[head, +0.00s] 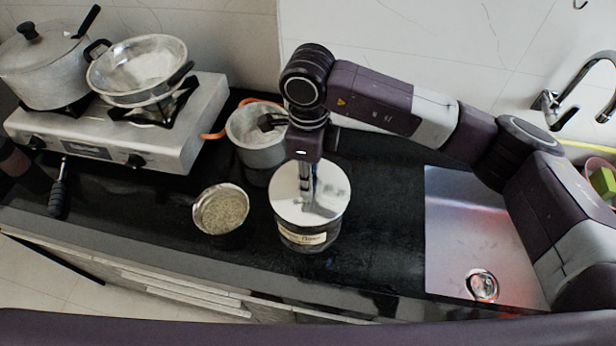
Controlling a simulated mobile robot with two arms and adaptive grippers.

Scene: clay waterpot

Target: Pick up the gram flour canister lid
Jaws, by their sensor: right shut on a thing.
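The gram flour canister (304,243) is a glass jar with a pale label, standing on the black counter. Its flat silver lid (328,184) is on top of it. My right gripper (307,197) points straight down at the middle of the lid from above. It is shut on the lid, though the fingertips and the grip point are small and partly hidden. I cannot tell whether the lid sits on the jar or is slightly raised. My left gripper is not in view.
A metal bowl of grain (221,209) stands left of the canister, and a metal pot (255,138) stands behind it. A gas stove (190,140) with a large pot (42,68) and a pan (138,68) is at left. A sink (470,235) is at right.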

